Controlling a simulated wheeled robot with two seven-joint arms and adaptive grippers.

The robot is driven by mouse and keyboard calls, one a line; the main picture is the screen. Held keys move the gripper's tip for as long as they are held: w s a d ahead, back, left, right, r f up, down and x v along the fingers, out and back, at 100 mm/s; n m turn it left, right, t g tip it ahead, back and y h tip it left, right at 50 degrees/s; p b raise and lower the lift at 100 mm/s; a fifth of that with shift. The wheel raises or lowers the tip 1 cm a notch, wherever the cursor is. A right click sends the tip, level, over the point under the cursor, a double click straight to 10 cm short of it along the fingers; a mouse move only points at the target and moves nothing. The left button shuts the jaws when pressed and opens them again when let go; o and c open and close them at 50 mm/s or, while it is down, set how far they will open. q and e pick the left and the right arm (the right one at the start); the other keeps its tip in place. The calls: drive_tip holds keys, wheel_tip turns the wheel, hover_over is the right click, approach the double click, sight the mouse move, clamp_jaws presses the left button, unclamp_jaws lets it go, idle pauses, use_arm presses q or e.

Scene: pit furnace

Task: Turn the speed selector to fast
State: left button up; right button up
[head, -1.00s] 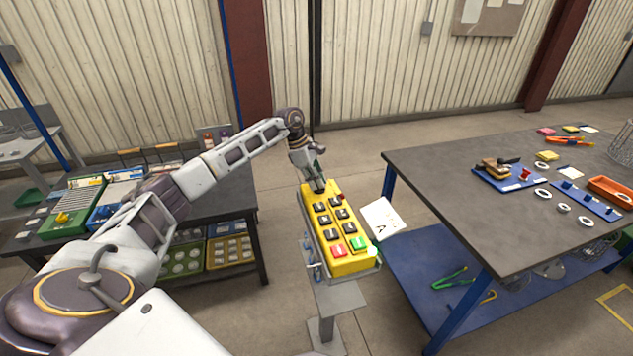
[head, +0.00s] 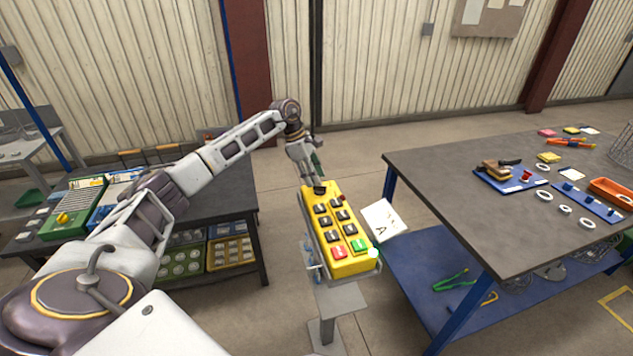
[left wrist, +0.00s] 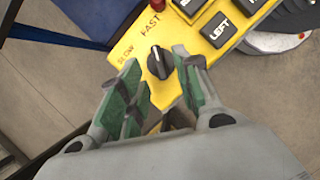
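The yellow control box (head: 347,262) sits tilted on a grey stand in the middle of the head view. Its speed selector, a black knob (left wrist: 158,64), is at the box's far end, beside the printed SLOW (left wrist: 127,53) and FAST (left wrist: 152,18) labels. The knob's exact pointing direction is hard to read. My left gripper (head: 316,182) is over that far end. In the left wrist view its green-padded fingers (left wrist: 158,58) are apart, with the knob between their tips; I cannot tell whether they touch it. My right gripper is not in view.
A white lettered card (head: 382,220) is at the box's right. A grey-topped workbench (head: 450,180) stands right, a dark table with bins (head: 235,205) left.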

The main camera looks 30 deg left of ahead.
use_arm(q)
drive_tip(key=v, duration=0.8)
drive_tip(key=shift+a+r, duration=0.15)
drive_tip(key=shift+r, duration=0.2)
idle(0.3)
